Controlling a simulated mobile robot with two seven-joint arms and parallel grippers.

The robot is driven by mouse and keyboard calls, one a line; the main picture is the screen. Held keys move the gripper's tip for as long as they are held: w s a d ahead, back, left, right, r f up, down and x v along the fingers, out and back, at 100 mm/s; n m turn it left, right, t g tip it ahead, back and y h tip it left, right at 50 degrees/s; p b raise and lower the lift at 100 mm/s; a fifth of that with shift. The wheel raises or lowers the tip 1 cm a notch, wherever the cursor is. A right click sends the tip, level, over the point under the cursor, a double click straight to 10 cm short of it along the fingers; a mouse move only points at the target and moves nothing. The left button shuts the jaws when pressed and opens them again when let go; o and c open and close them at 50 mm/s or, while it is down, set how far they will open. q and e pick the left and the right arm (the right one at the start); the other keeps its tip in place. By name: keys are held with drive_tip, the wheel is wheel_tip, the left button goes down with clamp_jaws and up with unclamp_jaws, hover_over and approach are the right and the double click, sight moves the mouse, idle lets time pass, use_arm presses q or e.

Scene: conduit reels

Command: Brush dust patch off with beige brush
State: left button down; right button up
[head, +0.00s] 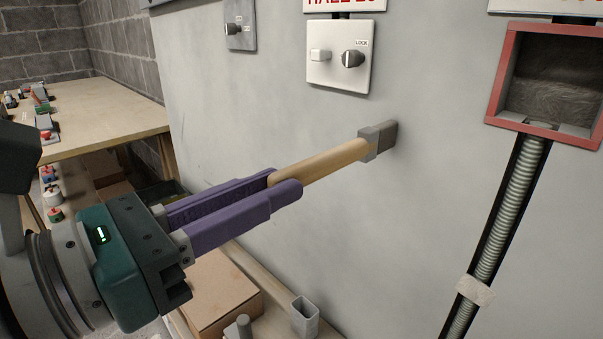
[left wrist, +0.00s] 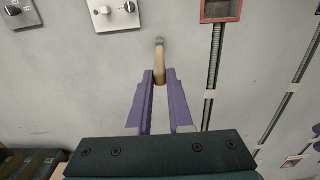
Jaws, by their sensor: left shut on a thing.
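The beige brush (head: 335,162) has a tan handle, a grey ferrule and a short dark bristle end. My left gripper (head: 284,186), with purple fingers, is shut on the brush's handle. The brush points up and right towards the grey wall; I cannot tell whether its bristles touch it. In the left wrist view the brush (left wrist: 159,62) juts out past the purple fingers (left wrist: 160,78). A grey, fuzzy-looking patch (head: 553,95), which looks like the dust patch, lies inside a red-framed box to the right of the brush, apart from it.
A white switch plate (head: 340,78) with a knob is above the brush. A ribbed conduit (head: 505,205) runs down from the red-framed box (head: 497,75). A wooden box (head: 215,295) and a grey square tube (head: 304,317) are below. A workbench (head: 100,115) stands left.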

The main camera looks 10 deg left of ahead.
use_arm(q)
drive_tip(key=b+v, duration=0.5)
drive_tip(key=v, duration=0.3)
drive_tip(key=shift+s+a, duration=0.25)
drive_tip(key=shift+s, duration=0.05)
drive_tip(key=shift+r, duration=0.1)
idle(0.6)
